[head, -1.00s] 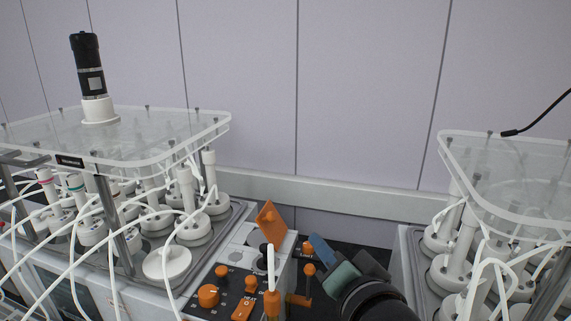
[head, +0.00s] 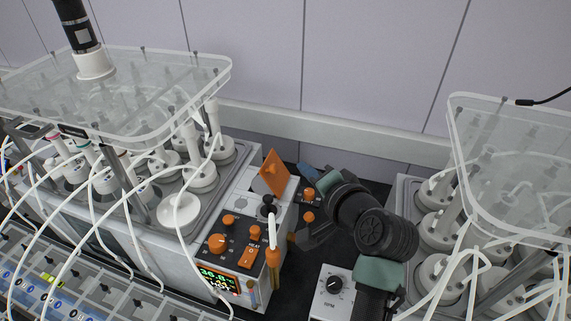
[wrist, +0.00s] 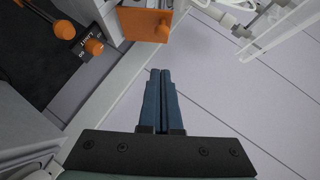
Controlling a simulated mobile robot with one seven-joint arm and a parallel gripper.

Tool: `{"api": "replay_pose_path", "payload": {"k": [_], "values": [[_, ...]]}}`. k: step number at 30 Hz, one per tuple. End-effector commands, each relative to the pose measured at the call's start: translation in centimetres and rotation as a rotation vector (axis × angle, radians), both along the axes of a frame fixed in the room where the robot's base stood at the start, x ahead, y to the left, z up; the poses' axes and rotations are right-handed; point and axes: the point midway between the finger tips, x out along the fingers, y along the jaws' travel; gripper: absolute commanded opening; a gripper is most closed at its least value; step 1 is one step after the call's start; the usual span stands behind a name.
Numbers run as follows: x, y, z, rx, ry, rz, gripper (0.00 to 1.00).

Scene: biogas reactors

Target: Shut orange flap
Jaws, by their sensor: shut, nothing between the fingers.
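The orange flap (head: 270,172) stands raised, tilted up, on top of the white control unit at the rear, in the middle of the head view. In the wrist view the flap (wrist: 145,24), with a round orange knob on it, shows at the top, beyond my fingertips. My gripper (wrist: 160,72) is shut and empty; its blue fingers lie together and point towards the flap without visibly touching it. In the head view my gripper (head: 306,169) is just right of the flap, partly hidden by my own arm.
Orange knobs (head: 217,243) and switches sit in front of the flap. Reactors with white tubes stand left, under a clear plate (head: 130,85), and right, under another (head: 520,150). The wall (head: 350,60) is behind.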

Motion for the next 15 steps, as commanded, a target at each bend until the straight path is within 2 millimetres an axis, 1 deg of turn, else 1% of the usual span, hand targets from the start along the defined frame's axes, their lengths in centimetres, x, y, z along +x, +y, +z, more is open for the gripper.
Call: {"api": "replay_pose_path", "payload": {"k": [1,5,6,9,15], "values": [[0.8,0.5,-0.1,-0.001,0.003,0.004,0.0],[2.4,1.1,-0.9,0.0,0.002,0.002,0.0],[2.5,1.9,-1.2,0.0,0.005,0.004,0.0],[2.8,3.0,-1.9,-0.001,0.002,0.003,0.0],[3.2,4.2,-2.8,-0.002,0.0,0.002,0.0]]}}
